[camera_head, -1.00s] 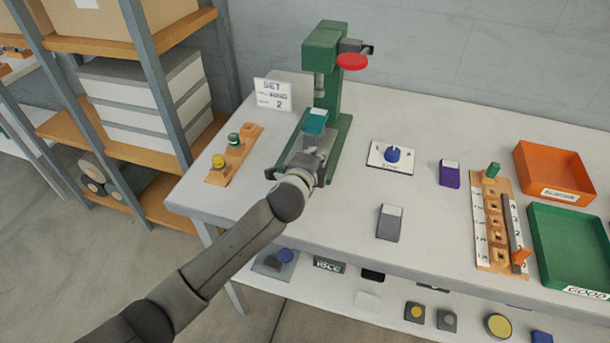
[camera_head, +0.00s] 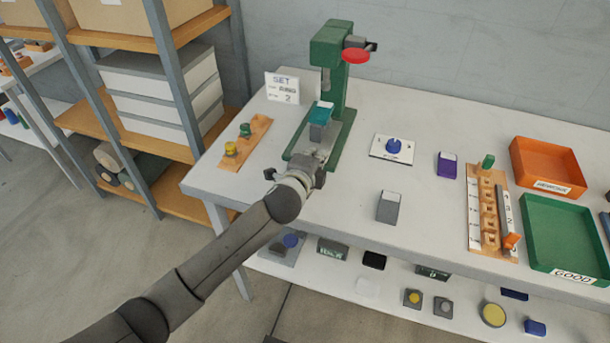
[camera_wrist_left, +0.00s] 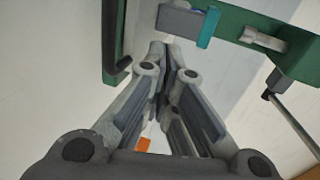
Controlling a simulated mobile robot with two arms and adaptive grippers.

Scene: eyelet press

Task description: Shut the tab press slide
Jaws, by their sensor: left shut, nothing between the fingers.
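The green tab press (camera_head: 331,60) stands at the back left of the table, with a red round knob (camera_head: 356,56) on its head. Its slide carries a teal piece (camera_head: 321,112) on a grey block (camera_head: 318,132), over the green base under the head. My left gripper (camera_head: 313,160) is at the front end of the press base, low and in front of the grey block. In the left wrist view its fingers (camera_wrist_left: 166,47) are together and empty. There the grey block (camera_wrist_left: 180,21) and teal piece (camera_wrist_left: 208,27) lie just beyond the fingertips, seemingly apart from them. My right gripper does not show.
A wooden strip (camera_head: 256,139) with yellow and green pieces lies left of the press, near a sign (camera_head: 284,88). To the right are a blue-knobbed plate (camera_head: 378,153), a grey box (camera_head: 388,208), a purple box (camera_head: 447,165) and orange (camera_head: 545,158) and green trays (camera_head: 534,239).

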